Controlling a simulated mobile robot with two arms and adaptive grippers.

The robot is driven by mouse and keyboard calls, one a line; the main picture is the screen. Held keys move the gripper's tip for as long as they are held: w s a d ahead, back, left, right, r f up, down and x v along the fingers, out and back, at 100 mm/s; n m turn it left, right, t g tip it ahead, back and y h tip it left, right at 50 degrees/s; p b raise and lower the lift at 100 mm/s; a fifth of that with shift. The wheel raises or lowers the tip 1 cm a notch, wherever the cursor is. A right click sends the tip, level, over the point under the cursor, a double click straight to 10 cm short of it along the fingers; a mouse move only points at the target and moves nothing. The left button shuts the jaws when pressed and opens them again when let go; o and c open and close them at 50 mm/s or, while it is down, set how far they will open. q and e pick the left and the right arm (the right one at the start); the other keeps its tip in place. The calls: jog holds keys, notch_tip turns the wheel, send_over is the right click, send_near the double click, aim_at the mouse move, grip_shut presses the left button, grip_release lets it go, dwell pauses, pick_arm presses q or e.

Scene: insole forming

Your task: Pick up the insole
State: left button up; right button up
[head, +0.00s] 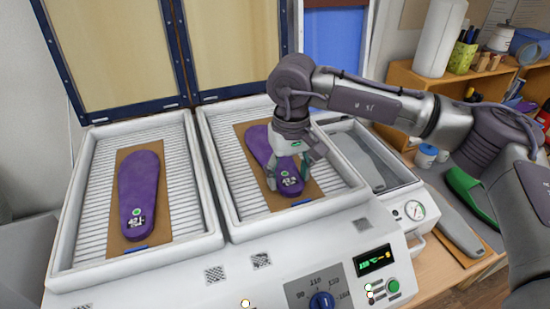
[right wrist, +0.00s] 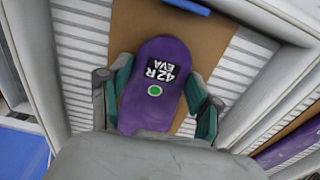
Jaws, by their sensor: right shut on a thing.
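A purple insole (head: 256,141) lies on a brown board (head: 312,188) in the right-hand tray of the white machine. My right gripper (head: 287,178) reaches down over its labelled end and is shut on it. In the right wrist view the same insole (right wrist: 155,60) sits between the two fingers of the gripper (right wrist: 158,105), its label reading 42R EVA above a green dot. A second purple insole (head: 138,195) lies on its own brown board (head: 160,232) in the left-hand tray. My left gripper is not in view.
The white machine (head: 215,262) has raised framed lids (head: 108,45) behind its trays. A control panel with a blue knob (head: 321,302) is at the front. A wooden shelf (head: 405,75) and a green insole-shaped piece (head: 472,197) are at the right.

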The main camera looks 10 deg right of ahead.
jog(key=shift+r, duration=0.1)
jog(key=shift+r+b, duration=0.5)
jog(key=shift+b, duration=0.1)
notch_tip(320, 180, up, 3)
jog(key=shift+d+f+b, duration=0.1)
jog(key=shift+f+b, duration=0.05)
jog(key=shift+b, duration=0.9)
jog(key=s+d+r+b, duration=0.3)
jog(key=s+d+r, duration=0.2)
jog(key=d, duration=0.5)
jog(key=shift+r, duration=1.1)
jog(key=shift+d, duration=0.15)
